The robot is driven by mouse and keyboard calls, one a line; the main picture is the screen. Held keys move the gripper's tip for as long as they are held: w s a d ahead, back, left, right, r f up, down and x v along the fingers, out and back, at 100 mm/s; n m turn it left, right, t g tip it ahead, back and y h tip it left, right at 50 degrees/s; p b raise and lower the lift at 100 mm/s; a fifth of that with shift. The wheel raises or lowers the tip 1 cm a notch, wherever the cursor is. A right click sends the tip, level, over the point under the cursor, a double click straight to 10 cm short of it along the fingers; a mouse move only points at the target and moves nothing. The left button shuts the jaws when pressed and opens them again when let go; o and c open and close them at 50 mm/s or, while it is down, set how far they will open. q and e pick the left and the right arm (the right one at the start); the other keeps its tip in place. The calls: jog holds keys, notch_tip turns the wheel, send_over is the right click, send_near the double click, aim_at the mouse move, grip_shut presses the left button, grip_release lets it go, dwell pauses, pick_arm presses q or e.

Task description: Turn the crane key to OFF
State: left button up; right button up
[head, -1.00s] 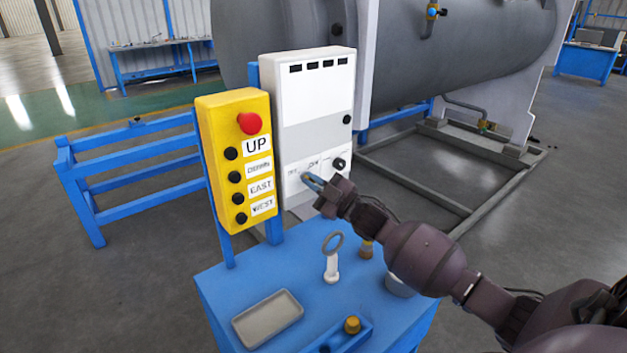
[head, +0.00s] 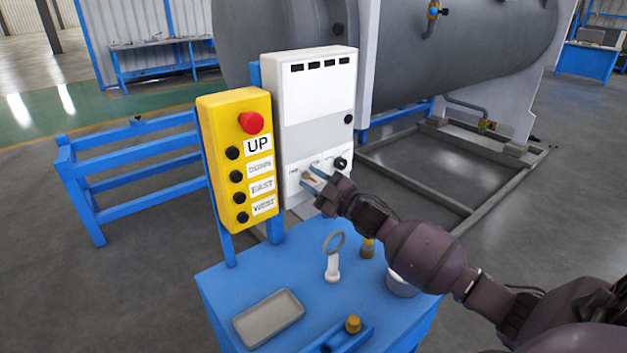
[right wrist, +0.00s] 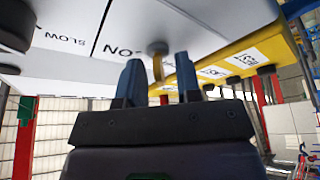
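The crane key (head: 307,176), a small brassy piece, sits in the lower left of the white control panel (head: 318,105). My right gripper (head: 314,179) is at the panel front with its two blue fingers spread. In the right wrist view the key (right wrist: 158,66) stands between the parted fingertips (right wrist: 160,78), with visible gaps to both. An ON label shows upside down near the key there. In the head view the labels around the key are too small to read surely, so the position it points to is unclear. My left gripper is not in view.
A yellow button box (head: 237,160) with a red button stands just left of the panel. A black knob (head: 341,163) is right of the key. The blue table (head: 230,279) below holds a grey tray (head: 268,318), a white ring-topped piece (head: 333,262) and a bowl (head: 400,286).

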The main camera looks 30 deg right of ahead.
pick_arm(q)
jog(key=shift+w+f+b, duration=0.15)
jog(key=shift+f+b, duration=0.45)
pick_arm(e)
jog(key=v, duration=1)
jog(key=shift+s, duration=0.35)
jog(key=shift+d, duration=0.15)
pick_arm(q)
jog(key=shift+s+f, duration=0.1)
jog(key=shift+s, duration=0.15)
